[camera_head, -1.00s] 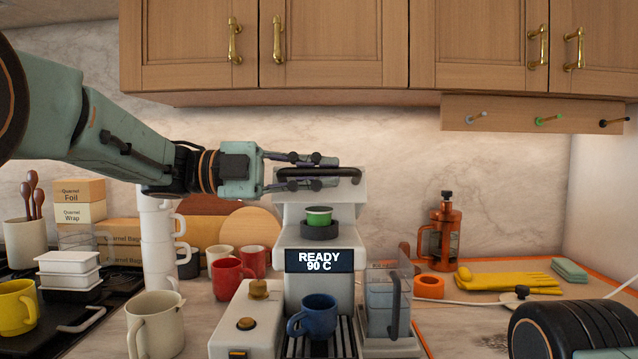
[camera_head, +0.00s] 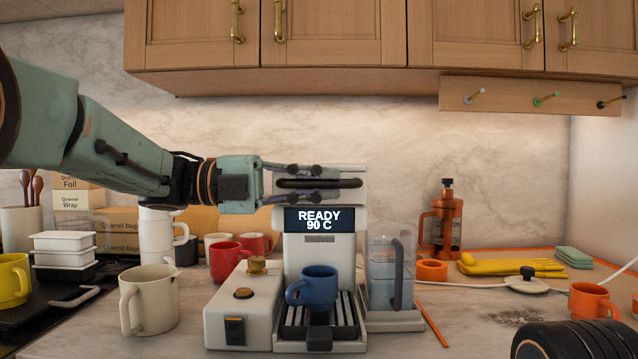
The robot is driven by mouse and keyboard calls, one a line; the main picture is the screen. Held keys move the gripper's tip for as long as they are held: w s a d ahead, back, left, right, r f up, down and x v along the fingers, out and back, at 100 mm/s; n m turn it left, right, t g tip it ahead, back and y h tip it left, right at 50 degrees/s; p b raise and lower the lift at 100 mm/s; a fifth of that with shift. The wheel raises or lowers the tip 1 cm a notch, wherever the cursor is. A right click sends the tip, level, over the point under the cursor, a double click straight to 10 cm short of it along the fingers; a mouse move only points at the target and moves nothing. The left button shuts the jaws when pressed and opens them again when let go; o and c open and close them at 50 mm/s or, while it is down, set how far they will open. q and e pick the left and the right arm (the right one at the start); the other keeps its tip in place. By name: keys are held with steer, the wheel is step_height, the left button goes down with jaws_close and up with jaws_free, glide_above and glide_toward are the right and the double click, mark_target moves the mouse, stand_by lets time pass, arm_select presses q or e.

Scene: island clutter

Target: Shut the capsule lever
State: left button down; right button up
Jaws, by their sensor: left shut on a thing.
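The pale grey coffee machine (camera_head: 319,261) stands on the counter with its screen reading "READY 90 C". Its dark lever handle (camera_head: 300,183) lies level across the top, just above the screen. My left gripper (camera_head: 325,183) reaches in from the left and is shut on the lever, one finger above the bar and one below. The green capsule is hidden from view. A blue mug (camera_head: 319,287) stands on the drip tray. Of my right arm, only a dark part shows at the lower right; its gripper is out of view.
An orange press (camera_head: 441,220) and yellow gloves (camera_head: 511,265) are further right. Wooden cabinets (camera_head: 335,38) hang above.

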arm_select(q)
steer(key=c, duration=1.4)
jaws_free()
steer(key=shift+a, duration=0.1)
steer(key=shift+o, duration=0.2)
steer(key=a, duration=1.2)
